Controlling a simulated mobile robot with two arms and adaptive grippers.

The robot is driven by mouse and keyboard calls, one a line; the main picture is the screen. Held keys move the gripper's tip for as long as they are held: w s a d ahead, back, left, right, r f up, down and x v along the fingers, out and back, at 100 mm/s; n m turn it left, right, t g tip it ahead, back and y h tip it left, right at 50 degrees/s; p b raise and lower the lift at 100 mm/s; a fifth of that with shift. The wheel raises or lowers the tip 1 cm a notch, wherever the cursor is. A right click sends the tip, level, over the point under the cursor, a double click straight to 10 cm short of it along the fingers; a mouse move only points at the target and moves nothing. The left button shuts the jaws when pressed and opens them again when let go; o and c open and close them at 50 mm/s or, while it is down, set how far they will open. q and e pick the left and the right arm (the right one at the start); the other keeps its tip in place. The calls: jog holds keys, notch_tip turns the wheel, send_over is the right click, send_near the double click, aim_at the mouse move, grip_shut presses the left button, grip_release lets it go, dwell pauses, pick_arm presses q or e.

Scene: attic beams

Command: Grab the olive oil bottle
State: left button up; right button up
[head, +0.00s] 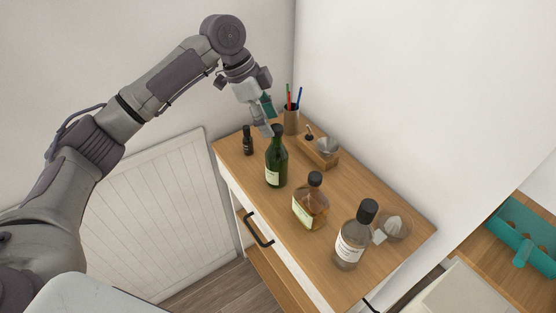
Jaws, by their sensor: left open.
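Several bottles stand upright on the wooden cabinet top (335,187). A dark green bottle (277,167) with a black cap and pale label stands near the far end. A squarer bottle (311,206) with amber liquid and a greenish label stands in the middle. A clear bottle (350,240) with a black cap and white label stands nearest. The labels are too small to read; the green one looks most like olive oil. My left gripper (266,122) is open, pointing down, right by the green bottle's cap, with nothing held. My right gripper is not in view.
A small black bottle (247,141) stands at the left edge. A pen cup (291,120) and a wooden stand with a metal funnel (327,147) are behind the green bottle. A glass bowl (396,226) sits at right. White walls close off the back.

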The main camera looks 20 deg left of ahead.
aim_at(277, 134)
pick_arm(q)
jog(key=shift+d+f+p, duration=0.2)
jog(key=shift+f+p, duration=0.15)
jog(key=shift+f, duration=0.1)
jog(key=p+x, duration=0.1)
jog(key=x, duration=0.2)
jog(key=shift+w+f, duration=0.2)
jog(key=shift+f, duration=0.05)
jog(key=shift+w+d+f, duration=0.1)
jog(key=shift+d+f, duration=0.15)
jog(key=shift+f, duration=0.15)
jog(key=shift+c, duration=0.3)
grip_shut()
jog(key=shift+r, duration=0.1)
